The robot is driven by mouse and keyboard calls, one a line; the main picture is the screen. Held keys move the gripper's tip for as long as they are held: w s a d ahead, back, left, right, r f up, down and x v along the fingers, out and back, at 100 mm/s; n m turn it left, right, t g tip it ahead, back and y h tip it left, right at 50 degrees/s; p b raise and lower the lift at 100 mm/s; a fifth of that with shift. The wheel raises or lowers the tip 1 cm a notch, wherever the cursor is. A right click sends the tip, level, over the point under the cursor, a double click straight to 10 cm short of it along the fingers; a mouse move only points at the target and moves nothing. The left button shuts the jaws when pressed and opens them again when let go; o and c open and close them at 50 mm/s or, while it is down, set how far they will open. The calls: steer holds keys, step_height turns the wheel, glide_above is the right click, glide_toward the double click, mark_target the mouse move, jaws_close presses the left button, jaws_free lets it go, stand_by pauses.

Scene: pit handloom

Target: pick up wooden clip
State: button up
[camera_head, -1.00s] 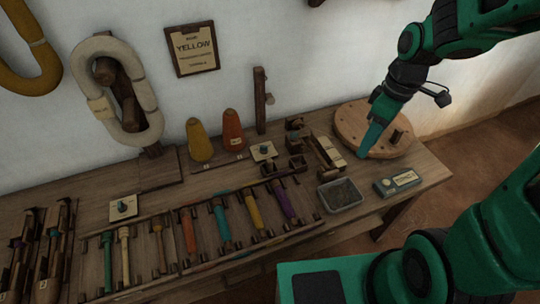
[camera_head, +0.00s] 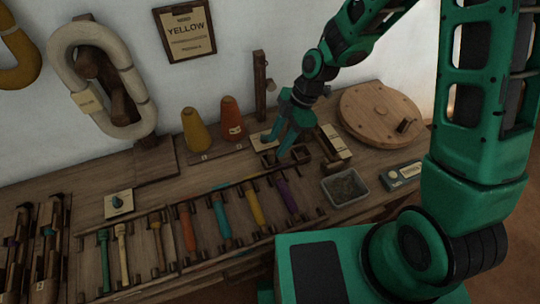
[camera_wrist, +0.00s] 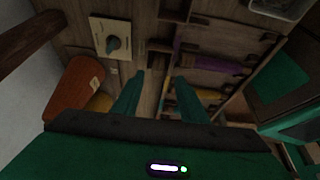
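Small dark wooden pieces lie on the bench just beyond my gripper. One piece (camera_head: 270,159) is left of the fingertips and another (camera_head: 302,155) is to their right; I cannot tell for sure which is the wooden clip. In the wrist view a dark wooden piece (camera_wrist: 158,58) lies ahead, between the lines of the fingers. My gripper (camera_head: 278,144) is above the bench with its fingers pointing down. The wrist view shows the gripper (camera_wrist: 157,84) with its fingers apart and nothing held between them.
Orange (camera_head: 232,117) and yellow (camera_head: 194,130) cones stand at the back. A card with a dark knob (camera_wrist: 113,45) lies near the fingers. A rack of coloured bobbins (camera_head: 220,222), a grey tray (camera_head: 344,187) and a round wooden board (camera_head: 381,112) share the bench.

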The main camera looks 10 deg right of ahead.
mark_target(271, 151)
steer(key=shift+w+x, duration=0.15)
steer(key=shift+x, duration=1.3)
steer(key=shift+w+x, duration=0.15)
steer(key=shift+x, duration=1.3)
steer(key=shift+a, duration=0.15)
jaws_close()
